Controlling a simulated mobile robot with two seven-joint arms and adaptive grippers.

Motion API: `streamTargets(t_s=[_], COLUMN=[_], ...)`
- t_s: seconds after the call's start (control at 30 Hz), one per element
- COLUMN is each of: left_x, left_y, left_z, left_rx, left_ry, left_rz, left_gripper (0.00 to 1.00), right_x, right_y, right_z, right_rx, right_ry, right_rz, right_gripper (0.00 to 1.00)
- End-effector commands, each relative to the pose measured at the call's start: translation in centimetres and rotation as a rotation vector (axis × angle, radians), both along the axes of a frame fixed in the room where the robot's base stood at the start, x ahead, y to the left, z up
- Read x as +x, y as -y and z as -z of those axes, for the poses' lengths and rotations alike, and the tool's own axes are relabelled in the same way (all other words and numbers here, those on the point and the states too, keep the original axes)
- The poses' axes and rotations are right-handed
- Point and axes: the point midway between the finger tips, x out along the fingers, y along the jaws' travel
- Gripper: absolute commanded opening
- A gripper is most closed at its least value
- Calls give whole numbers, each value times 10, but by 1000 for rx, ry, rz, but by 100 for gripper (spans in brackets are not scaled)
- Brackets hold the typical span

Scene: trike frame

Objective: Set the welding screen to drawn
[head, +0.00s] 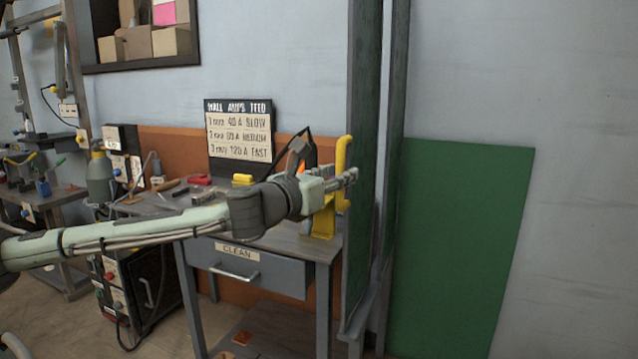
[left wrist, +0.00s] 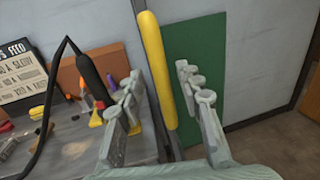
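The welding screen (head: 364,150) appears as a tall, narrow dark green panel in a grey frame, seen nearly edge-on beside the workbench. A yellow upright handle (head: 342,160) is on its left side; the handle also shows in the left wrist view (left wrist: 156,65). My left gripper (head: 345,180) is at the handle in the head view and covers part of it. In the left wrist view its fingers (left wrist: 158,76) are apart, with the handle between them in the picture. I cannot tell whether they touch it. My right gripper is not in view.
A flat green panel (head: 455,240) stands behind, to the right, against the wall. The workbench (head: 310,245) left of the screen holds tools, a yellow stand (head: 323,222) and a sign (head: 240,135). A drawer marked CLEAN (head: 245,268) is below. The right side looks open.

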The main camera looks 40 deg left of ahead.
Motion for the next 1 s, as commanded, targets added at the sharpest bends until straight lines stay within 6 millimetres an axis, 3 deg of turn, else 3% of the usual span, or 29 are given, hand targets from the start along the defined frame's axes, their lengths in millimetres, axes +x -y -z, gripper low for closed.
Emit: streamTargets(t_s=[0.5, 1.0], left_x=[-43, -107], left_y=[5, 7], left_z=[-1, -1], left_rx=[10, 4], left_ry=[-2, 0], left_rz=[7, 7], left_gripper=[36, 36], right_x=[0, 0], right_y=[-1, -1], right_z=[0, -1], right_rx=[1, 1], right_ry=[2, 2], right_rz=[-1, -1], right_gripper=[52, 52])
